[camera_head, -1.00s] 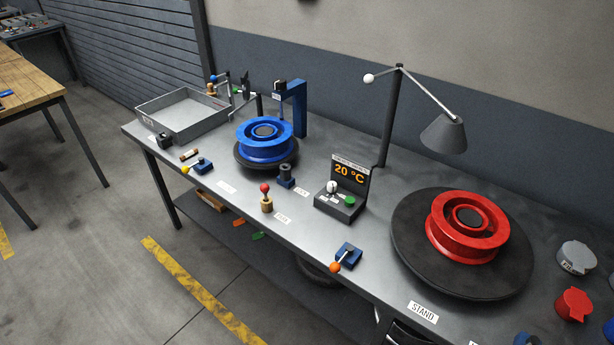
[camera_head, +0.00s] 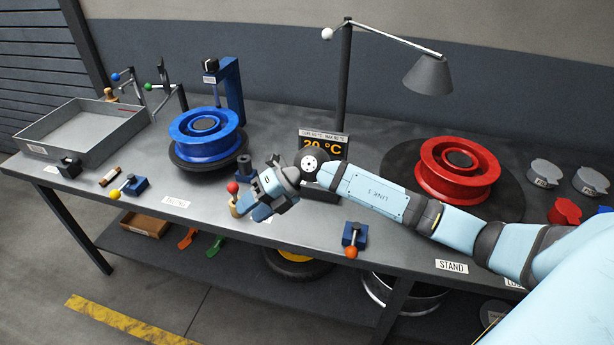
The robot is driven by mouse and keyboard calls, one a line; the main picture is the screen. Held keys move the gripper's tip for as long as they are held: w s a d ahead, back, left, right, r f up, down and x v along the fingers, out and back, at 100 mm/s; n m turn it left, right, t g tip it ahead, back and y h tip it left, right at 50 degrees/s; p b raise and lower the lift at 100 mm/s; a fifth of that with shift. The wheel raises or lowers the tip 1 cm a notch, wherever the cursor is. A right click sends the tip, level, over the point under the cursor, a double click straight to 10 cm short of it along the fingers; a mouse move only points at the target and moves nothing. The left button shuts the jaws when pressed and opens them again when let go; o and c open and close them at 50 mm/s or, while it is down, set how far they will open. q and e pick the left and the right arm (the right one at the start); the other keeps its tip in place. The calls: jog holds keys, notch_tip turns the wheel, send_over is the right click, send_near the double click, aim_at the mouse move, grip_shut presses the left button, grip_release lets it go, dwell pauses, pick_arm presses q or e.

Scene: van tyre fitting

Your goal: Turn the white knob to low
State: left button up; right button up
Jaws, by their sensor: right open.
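The control box with the orange "20 °C" display (camera_head: 325,147) stands at the middle of the bench. My right arm crosses in front of it and hides the white knob and the green button, so the knob's setting cannot be seen. My right gripper (camera_head: 250,206) is open, left of the box and close to the red-balled lever (camera_head: 233,188). Whether it touches that lever cannot be told. My left gripper is not in view.
A blue wheel rim (camera_head: 206,143) stands at the left and a red one (camera_head: 456,172) at the right. A lamp (camera_head: 428,76) overhangs the back. An orange-tipped lever (camera_head: 352,251) is at the front edge. A grey tray (camera_head: 50,153) is at the far left.

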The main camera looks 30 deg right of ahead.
jog(key=w+d+r+m+h+b, duration=0.1)
jog(key=w+d+r+h, duration=0.2)
jog(key=d, duration=0.4)
jog(key=w+d+t+h+b, duration=0.1)
jog(key=w+d+h, duration=0.2)
jog(key=d+h, duration=0.35)
jog(key=w+d+r+m+h+b, duration=0.1)
jog(key=w+d+r+h, duration=0.15)
jog(key=d, duration=0.65)
jog(key=x, duration=0.9)
jog(key=w+x, duration=0.1)
jog(key=x, duration=0.3)
jog(key=shift+w+a+f+b, duration=0.1)
jog(key=shift+a+f+b, duration=0.05)
jog(key=shift+a+b, duration=0.15)
jog(key=shift+f+t, duration=0.1)
jog(key=shift+t, duration=0.2)
jog(key=c, duration=0.6)
